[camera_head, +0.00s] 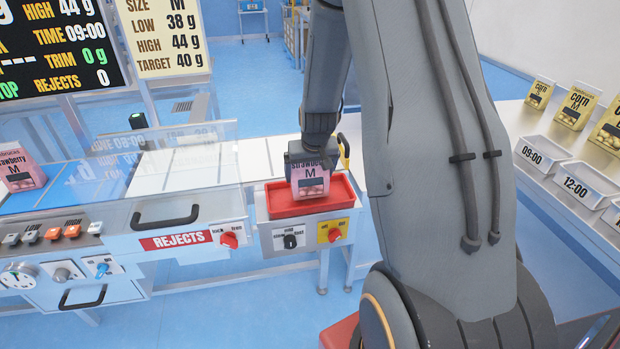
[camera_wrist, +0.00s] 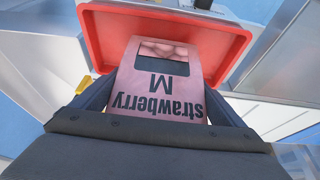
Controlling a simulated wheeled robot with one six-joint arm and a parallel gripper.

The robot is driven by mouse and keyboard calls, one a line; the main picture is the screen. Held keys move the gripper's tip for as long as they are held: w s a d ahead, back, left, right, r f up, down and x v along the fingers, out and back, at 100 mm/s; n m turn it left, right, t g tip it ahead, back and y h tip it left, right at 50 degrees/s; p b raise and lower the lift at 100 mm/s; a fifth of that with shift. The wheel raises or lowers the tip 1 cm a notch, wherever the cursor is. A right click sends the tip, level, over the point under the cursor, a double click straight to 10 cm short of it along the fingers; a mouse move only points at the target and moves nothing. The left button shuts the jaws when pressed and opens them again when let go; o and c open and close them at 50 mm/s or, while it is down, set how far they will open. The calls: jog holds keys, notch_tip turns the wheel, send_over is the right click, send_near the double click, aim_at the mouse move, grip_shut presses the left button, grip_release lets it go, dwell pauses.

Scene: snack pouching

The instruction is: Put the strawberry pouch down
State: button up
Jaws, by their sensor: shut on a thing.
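The strawberry pouch (camera_head: 311,181) is pink with a dark window and a large M. My gripper (camera_head: 312,158) is shut on its upper part and holds it upright over the red tray (camera_head: 341,199) at the end of the conveyor. In the wrist view the pouch (camera_wrist: 138,84) shows its label upside down between the fingers, with the red tray (camera_wrist: 91,38) around it. I cannot tell whether the pouch's lower edge touches the tray floor.
Another strawberry pouch (camera_head: 22,172) stands on the line at the far left. A clear cover (camera_head: 120,165) lies over the conveyor. Yellow corn pouches (camera_head: 576,107) and white labelled bins (camera_head: 543,154) stand on the right counter. A yellow-and-black handle (camera_head: 344,152) rises behind the tray.

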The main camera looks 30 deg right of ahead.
jog(key=shift+f+b, duration=0.75)
jog(key=shift+f, duration=0.45)
jog(key=o, duration=0.8)
jog(key=shift+o, duration=0.2)
jog(key=v, duration=1.1)
jog(key=s+a+n+g+y, duration=0.1)
jog(key=s+a+n+g, duration=0.2)
jog(key=s+a, duration=1.2)
jog(key=s+r, duration=0.1)
jog(key=s, duration=0.3)
jog(key=shift+a, duration=0.4)
